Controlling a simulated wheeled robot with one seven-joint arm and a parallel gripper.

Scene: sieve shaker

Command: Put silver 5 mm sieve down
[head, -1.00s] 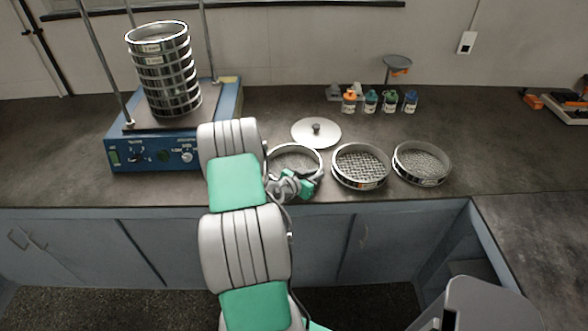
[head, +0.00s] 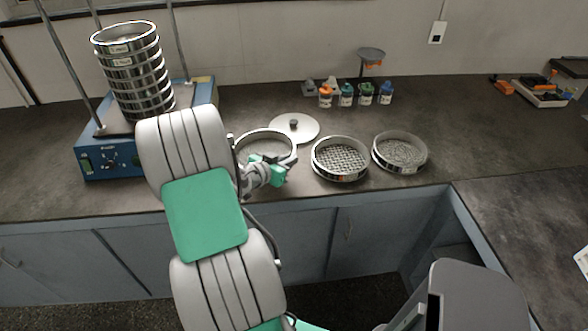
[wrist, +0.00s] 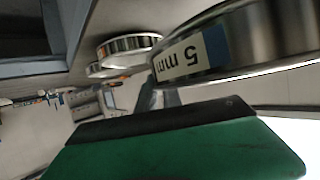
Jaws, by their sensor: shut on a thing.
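The silver 5 mm sieve (head: 267,134) is a round metal ring with a mesh floor, at the front of the counter in the head view. In the wrist view the sieve (wrist: 262,45) is close, with a "5 mm" label and a blue patch on its wall. My gripper (head: 272,176) is at its near right rim and shut on it. A green part of my gripper fills the lower wrist view, and the fingertips are mostly hidden. I cannot tell whether the sieve touches the counter.
Two sieves (head: 340,158) (head: 400,151) stand to the right on the counter (head: 470,135). A round lid (head: 305,129) lies just behind the held sieve. A shaker (head: 117,158) with a sieve stack (head: 133,75) is at left. Small bottles (head: 346,95) stand behind.

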